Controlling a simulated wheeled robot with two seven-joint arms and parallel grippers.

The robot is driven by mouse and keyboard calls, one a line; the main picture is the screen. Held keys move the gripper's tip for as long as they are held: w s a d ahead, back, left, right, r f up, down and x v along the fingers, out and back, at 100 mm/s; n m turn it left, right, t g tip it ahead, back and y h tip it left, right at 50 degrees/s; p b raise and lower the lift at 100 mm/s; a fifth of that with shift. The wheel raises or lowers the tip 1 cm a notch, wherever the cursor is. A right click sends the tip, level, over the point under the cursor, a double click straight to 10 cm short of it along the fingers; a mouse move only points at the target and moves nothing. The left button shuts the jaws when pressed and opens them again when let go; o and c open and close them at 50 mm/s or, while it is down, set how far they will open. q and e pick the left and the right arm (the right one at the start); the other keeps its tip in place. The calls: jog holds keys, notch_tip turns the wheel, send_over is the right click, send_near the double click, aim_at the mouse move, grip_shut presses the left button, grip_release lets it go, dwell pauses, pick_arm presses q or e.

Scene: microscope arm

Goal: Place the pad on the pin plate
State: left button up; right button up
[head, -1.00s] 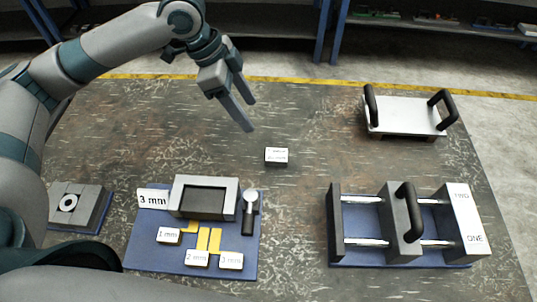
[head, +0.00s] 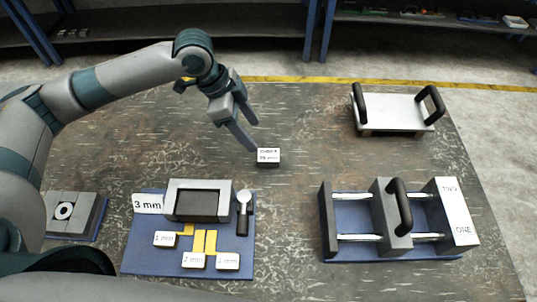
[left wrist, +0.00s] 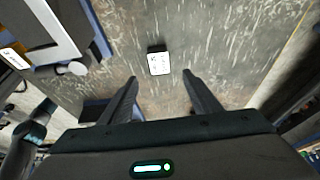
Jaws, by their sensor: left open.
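A small dark block with a white labelled top (head: 268,157), which I take to be the pad, lies on the table near its middle; its print is too small to read surely. My left gripper (head: 254,137) is open and empty, close to the block at its upper left and apart from it. In the left wrist view the block (left wrist: 159,62) shows beyond and between the two spread fingertips (left wrist: 160,78). I cannot tell surely which fixture is the pin plate. My right gripper is not in view.
A blue board (head: 150,260) carries a grey frame (head: 170,210), yellow strips and labelled blocks. A grey block with a ring (head: 80,211) stands left. A handled slide fixture (head: 450,215) and a white handled plate (head: 395,108) stand right. The table around the small block is clear.

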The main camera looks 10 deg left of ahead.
aim_at(268, 155)
pick_arm(q)
jog(key=x, duration=0.4)
jog(key=shift+p, duration=0.35)
jog(key=shift+d+f, duration=0.2)
jog(key=shift+f, duration=0.2)
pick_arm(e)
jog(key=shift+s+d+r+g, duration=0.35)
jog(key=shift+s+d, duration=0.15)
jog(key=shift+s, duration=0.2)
pick_arm(q)
jog(key=shift+d+f+p, duration=0.2)
jog(key=shift+f+p, duration=0.2)
jog(key=shift+f, duration=0.05)
jog(key=p+x, duration=0.1)
jog(key=x, duration=0.2)
jog(key=shift+d+f, duration=0.2)
jog(key=shift+f, duration=0.4)
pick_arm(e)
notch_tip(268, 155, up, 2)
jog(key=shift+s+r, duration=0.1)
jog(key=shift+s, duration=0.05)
